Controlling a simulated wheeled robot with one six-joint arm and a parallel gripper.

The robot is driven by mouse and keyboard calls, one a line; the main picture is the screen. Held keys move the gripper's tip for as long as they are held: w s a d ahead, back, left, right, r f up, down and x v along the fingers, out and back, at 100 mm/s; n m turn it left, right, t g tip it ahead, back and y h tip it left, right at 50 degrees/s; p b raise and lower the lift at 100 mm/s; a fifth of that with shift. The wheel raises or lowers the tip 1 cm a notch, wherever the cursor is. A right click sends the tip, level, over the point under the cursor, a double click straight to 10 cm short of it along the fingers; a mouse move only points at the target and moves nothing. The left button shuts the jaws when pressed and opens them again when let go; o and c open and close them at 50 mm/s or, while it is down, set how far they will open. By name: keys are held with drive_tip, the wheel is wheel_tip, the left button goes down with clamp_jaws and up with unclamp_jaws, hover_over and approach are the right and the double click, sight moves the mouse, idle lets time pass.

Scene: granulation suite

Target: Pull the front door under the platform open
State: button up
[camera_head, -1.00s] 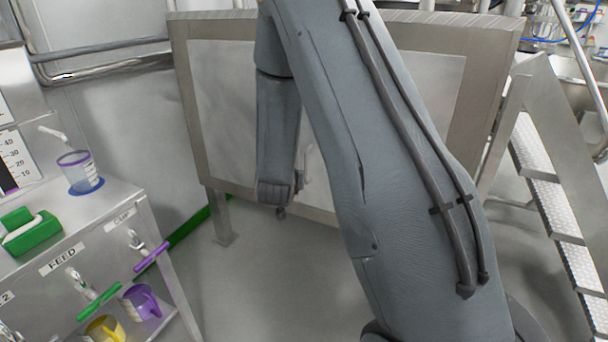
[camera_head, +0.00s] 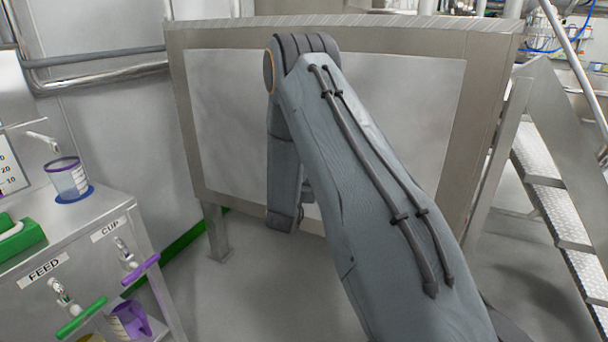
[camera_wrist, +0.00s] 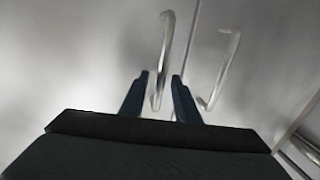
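The front under the platform is a pale metal panel (camera_head: 225,120) in a brownish-grey frame, standing across the head view behind my arm. In the wrist view, a seam separates a left door face (camera_wrist: 90,60) from a right one. A bar handle (camera_wrist: 167,35) is left of the seam, and a second bar handle (camera_wrist: 227,62) is right of it. My gripper (camera_wrist: 160,76) is open, with the lower part of the left handle showing between its fingers. I cannot tell whether they touch it. In the head view my arm hides most of the handle area.
A steel bench (camera_head: 95,218) with FEED and CUP labels, taps and a clear cup (camera_head: 68,180) stands at the left. Metal steps (camera_head: 545,195) stand at the right. A pipe rail (camera_head: 105,72) runs along the left wall. Grey floor (camera_head: 260,285) is clear before the panel.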

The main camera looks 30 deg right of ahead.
drive_tip(key=shift+w+d, duration=0.2)
drive_tip(key=shift+w, duration=0.1)
clamp_jaws()
drive_tip(key=shift+a, duration=0.1)
